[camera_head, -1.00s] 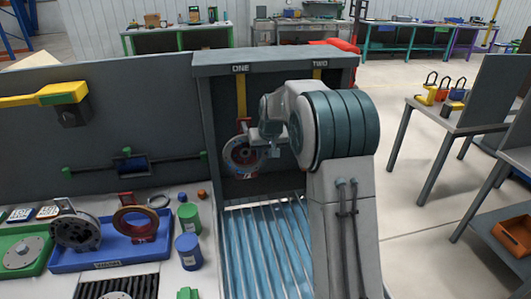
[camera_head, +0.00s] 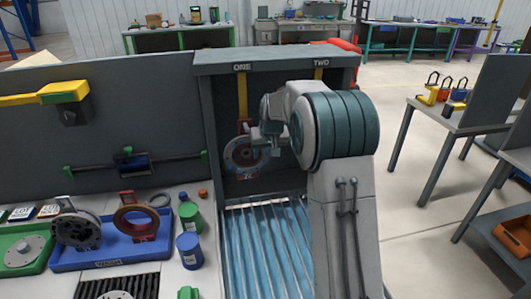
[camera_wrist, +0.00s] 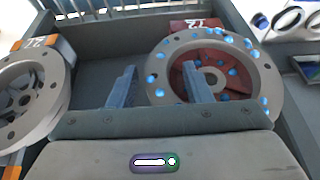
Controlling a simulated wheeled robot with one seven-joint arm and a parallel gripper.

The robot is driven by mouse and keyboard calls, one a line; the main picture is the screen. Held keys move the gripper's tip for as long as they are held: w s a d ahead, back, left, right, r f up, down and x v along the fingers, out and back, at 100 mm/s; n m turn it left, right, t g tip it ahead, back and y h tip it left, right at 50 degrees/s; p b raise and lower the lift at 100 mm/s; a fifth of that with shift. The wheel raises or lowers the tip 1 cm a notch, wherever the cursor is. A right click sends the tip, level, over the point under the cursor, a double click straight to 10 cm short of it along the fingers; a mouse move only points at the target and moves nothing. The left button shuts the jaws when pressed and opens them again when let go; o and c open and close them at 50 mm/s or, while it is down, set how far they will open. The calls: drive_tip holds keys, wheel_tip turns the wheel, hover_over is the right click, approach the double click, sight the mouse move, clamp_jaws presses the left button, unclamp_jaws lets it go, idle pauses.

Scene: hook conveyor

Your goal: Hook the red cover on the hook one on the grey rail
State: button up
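The red cover (camera_head: 245,172), with a grey ring, hangs upright under the label ONE (camera_head: 242,68), at the foot of the yellow hook strap (camera_head: 242,95) of hook one. In the wrist view the cover (camera_wrist: 222,57) shows its red inside, grey ring and blue dots. My gripper (camera_head: 262,138) is just right of the cover's upper part. The hook contact is hidden.
The grey rail (camera_head: 275,60) also carries hook two (camera_head: 317,75), partly behind my arm. Another grey disc with orange (camera_wrist: 28,95) is close on the left in the wrist view. A blue tray (camera_head: 110,259) holds parts on the left.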

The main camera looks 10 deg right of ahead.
drive_tip(key=shift+f, duration=0.2)
drive_tip(key=a+b+v, duration=0.1)
drive_tip(key=b+v, duration=0.1)
drive_tip(key=v, duration=1.1)
drive_tip(key=s, duration=1.8)
drive_tip(key=s+f, duration=0.4)
drive_tip(key=s, duration=0.4)
drive_tip(key=s+f+g, duration=0.1)
drive_tip(key=s+f, duration=0.4)
drive_tip(key=s, duration=0.4)
drive_tip(key=shift+a+h, duration=0.3)
drive_tip(key=shift+a, duration=0.05)
drive_tip(key=shift+w, duration=0.1)
